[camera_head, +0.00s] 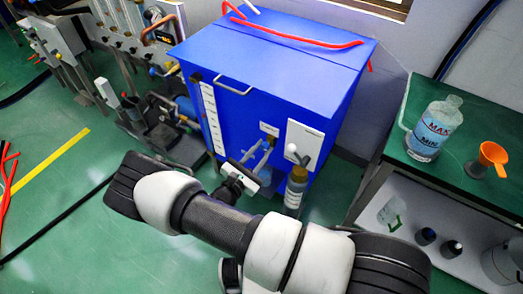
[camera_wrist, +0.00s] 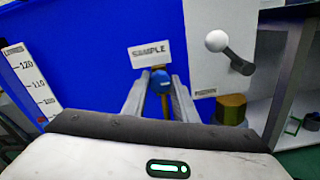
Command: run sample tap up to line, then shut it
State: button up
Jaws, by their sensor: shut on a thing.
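The blue tank (camera_head: 250,85) has a SAMPLE label (camera_head: 269,129), also in the wrist view (camera_wrist: 150,53). The blue sample tap handle (camera_wrist: 160,78) sits just below that label. My gripper (camera_head: 262,151) reaches up to it, and in the wrist view its fingers (camera_wrist: 161,84) are shut on either side of the handle. Right of it stands a bottle or cylinder (camera_head: 295,190) with a brownish upper part (camera_wrist: 231,108). I cannot make out a line on it, nor any flow from the tap. The spout is hidden.
A white panel (camera_head: 308,140) with a white-knobbed lever (camera_wrist: 216,41) is right of the tap. A numbered scale (camera_head: 212,118) is left. A green-topped bench (camera_head: 455,185) at right holds a MAX/MIN bottle (camera_head: 433,128) and orange funnel (camera_head: 492,156).

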jog(key=o, duration=1.1)
jog(key=shift+s+a, duration=0.1)
jog(key=p+v, duration=0.1)
jog(key=v, duration=1.6)
jog(key=shift+s, duration=0.15)
